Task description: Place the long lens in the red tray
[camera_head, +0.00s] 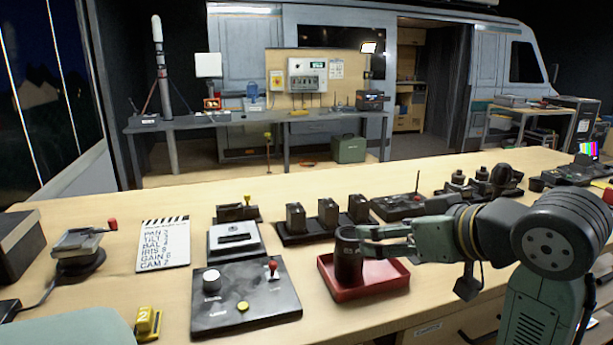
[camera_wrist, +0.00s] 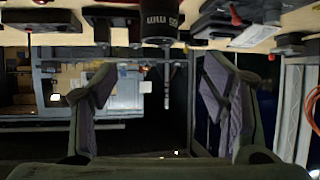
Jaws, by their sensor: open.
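A tall dark cylindrical lens (camera_head: 348,263) stands upright in the red tray (camera_head: 385,288), toward its left side. My gripper (camera_head: 367,241) is at the lens's upper part, reaching in from the right. In the upside-down wrist view the lens (camera_wrist: 160,27) shows white lettering that seems to read 50 mm. It lies between the lines of my two spread fingers (camera_wrist: 158,80), with a gap on each side. My gripper is open and holds nothing. Part of the tray is hidden behind the lens.
A control panel (camera_head: 243,312) lies left of the tray. A dark rack with several blocks (camera_head: 327,221) stands behind it. A black box with an antenna (camera_head: 400,207) is at the back right, with dark lens-like items (camera_head: 457,180) beyond. The wooden table is clear between panel and tray.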

